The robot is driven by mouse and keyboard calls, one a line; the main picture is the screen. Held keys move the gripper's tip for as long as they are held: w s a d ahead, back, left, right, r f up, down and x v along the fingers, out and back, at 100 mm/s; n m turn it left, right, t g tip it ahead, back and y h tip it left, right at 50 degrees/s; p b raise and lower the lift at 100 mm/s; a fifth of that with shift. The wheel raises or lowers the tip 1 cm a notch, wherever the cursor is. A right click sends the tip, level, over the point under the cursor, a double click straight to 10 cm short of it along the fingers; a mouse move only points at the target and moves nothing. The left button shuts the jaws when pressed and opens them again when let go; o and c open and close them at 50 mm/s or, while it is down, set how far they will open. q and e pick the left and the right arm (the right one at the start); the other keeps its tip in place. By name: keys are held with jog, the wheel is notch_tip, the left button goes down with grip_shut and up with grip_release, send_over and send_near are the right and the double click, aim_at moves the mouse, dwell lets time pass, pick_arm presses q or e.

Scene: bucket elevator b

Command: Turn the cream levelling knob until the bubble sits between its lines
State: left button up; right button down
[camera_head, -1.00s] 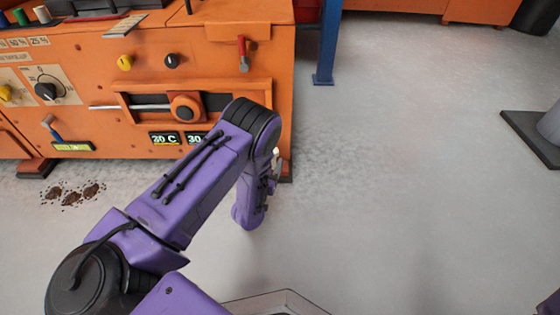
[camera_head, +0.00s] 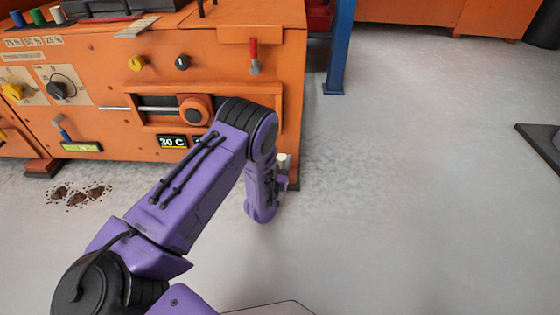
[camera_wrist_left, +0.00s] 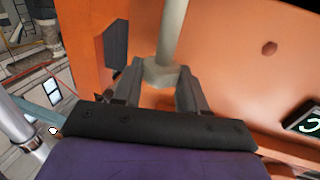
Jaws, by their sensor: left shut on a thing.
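The cream levelling knob (camera_wrist_left: 161,74) shows in the left wrist view below a pale upright rod (camera_wrist_left: 172,28), beside the orange machine wall. My left gripper (camera_wrist_left: 160,82) is shut on it, one grey finger on each side. In the head view a pale cream piece (camera_head: 283,160) shows at the machine's lower right corner, just beyond my purple left forearm, which hides most of the gripper. A small yellow-green window in a dark frame (camera_head: 82,147) sits low on the machine front; it looks like the level, but its bubble and lines are too small to read. My right gripper is out of view.
The orange machine (camera_head: 275,80) carries an orange round knob (camera_head: 195,111), a red-handled lever (camera_head: 254,55), a blue-handled lever (camera_head: 62,128) and a 30 C display (camera_head: 172,142). A blue post (camera_head: 339,50) stands behind. Dark crumbs (camera_head: 78,194) lie on the floor.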

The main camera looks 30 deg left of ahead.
pick_arm(q)
jog(key=shift+y, duration=0.3)
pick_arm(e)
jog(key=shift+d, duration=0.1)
